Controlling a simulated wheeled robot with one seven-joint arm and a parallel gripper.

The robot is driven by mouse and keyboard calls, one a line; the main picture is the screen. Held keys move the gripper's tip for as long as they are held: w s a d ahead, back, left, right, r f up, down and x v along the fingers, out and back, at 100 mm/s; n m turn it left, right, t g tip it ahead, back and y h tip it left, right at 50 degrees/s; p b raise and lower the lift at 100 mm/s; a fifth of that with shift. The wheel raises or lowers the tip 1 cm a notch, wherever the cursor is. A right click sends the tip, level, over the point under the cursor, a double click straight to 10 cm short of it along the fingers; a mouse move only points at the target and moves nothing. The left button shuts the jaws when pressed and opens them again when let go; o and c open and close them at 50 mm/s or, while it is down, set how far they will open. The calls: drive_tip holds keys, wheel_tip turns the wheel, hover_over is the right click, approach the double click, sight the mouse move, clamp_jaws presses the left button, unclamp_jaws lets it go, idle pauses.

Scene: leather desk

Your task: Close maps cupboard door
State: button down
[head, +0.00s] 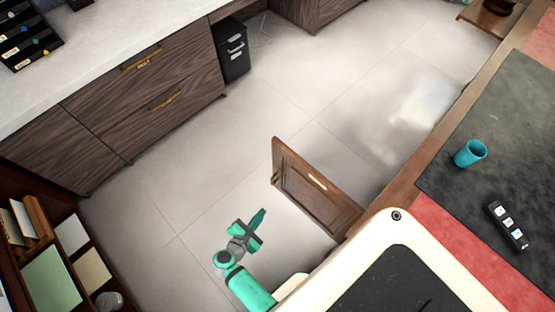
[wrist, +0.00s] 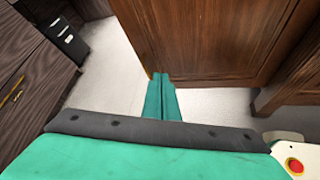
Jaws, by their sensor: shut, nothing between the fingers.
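The maps cupboard door (head: 312,188) is a brown wooden panel that stands open, swung out from the desk's side over the floor. A small pale label shows on its face. In the wrist view the door (wrist: 215,35) fills the upper middle. My gripper (head: 260,217) is shut and empty, to the left of the door in the head view. In the wrist view the fingertips (wrist: 161,78) overlap the door's lower left edge; I cannot tell whether they touch it. The cupboard's inside is hidden.
The desk (head: 410,182) carries a teal cup (head: 470,153) and a black block with white buttons (head: 508,226). Wooden drawers (head: 155,95) line the upper left, with a black bin (head: 233,50) beside them. Shelves (head: 60,262) stand at lower left. Tiled floor (head: 200,165) is clear between.

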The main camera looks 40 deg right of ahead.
drive_tip(key=w+d+r+n+h, duration=0.1)
drive_tip(key=w+d+r+h, duration=0.2)
drive_tip(key=w+r, duration=0.2)
drive_tip(key=g+h, duration=0.3)
drive_tip(key=h, duration=0.1)
approach(283, 154)
drive_tip(key=shift+n, duration=0.4)
drive_tip(key=d, duration=0.6)
drive_tip(key=shift+d+r, duration=0.1)
drive_tip(key=shift+r, duration=0.1)
drive_tip(key=shift+d, duration=0.15)
drive_tip(key=shift+w+d, duration=0.1)
drive_tip(key=shift+w, duration=0.05)
